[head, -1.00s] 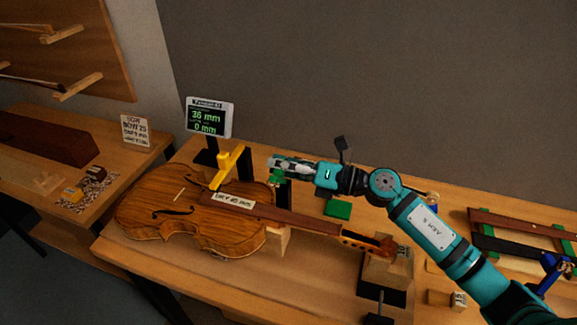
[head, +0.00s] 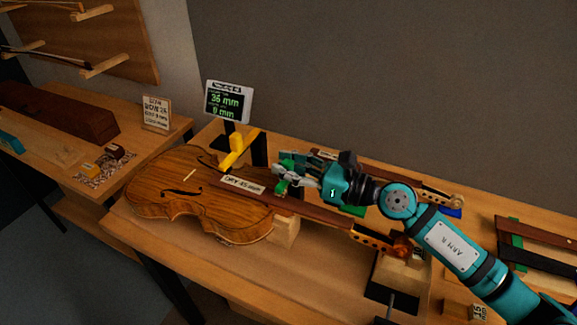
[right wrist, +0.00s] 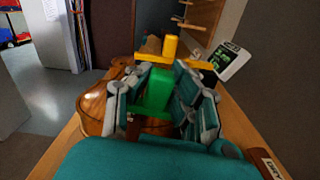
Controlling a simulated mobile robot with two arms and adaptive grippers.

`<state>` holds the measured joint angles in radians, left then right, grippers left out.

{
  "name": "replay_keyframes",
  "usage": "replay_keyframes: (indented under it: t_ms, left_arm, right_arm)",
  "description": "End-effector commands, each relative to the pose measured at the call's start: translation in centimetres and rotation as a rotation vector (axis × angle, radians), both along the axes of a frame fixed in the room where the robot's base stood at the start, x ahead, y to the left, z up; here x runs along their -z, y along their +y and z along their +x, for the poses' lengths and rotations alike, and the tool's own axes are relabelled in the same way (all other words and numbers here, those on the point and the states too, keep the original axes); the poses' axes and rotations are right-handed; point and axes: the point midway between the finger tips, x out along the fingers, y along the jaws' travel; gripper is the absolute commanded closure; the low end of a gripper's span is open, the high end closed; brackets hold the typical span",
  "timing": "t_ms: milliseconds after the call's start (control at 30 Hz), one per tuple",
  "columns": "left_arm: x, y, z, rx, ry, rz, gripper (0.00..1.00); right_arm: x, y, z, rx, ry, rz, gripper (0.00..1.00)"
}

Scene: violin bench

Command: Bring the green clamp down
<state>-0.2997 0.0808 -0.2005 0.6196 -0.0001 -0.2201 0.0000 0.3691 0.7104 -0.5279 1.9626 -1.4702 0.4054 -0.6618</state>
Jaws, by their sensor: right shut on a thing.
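The green clamp (head: 282,187) is at the upper end of the violin body (head: 200,190), by the neck. My right gripper (head: 283,170) is shut on it. In the right wrist view the clamp's green block (right wrist: 157,90) sits between the two fingers, and a green bar shows below it. I cannot tell whether the clamp touches the violin. A yellow clamp (head: 238,150) stands over the violin's upper edge, left of the gripper; it also shows in the right wrist view (right wrist: 170,48). My left gripper is not in view.
A display (head: 228,102) reading 36 mm and 0 mm stands behind the violin. A paper label (head: 242,184) lies on the violin. A wooden block (head: 286,232) supports the neck. A side table with a dark brown block (head: 60,112) is at the left.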

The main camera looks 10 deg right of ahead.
Motion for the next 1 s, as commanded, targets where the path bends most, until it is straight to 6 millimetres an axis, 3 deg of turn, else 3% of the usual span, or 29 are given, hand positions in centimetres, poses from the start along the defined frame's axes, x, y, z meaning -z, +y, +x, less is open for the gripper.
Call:
replay_keyframes:
  t_ms: [500,533,700,1000]
  left_arm:
    - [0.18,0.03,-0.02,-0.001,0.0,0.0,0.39]
    - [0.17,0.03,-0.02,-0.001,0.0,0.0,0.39]
    - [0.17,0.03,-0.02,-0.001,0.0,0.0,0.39]
    - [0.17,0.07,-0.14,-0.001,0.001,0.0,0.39]
  right_arm:
    - [0.33,0.08,-0.14,-0.003,-0.01,-0.014,1.0]
    - [0.33,0.08,-0.14,-0.003,-0.01,-0.014,0.79]
    - [0.25,0.06,-0.1,-0.002,-0.011,-0.012,0.56]
    - [0.16,-0.04,-0.14,-0.001,-0.013,-0.011,0.54]
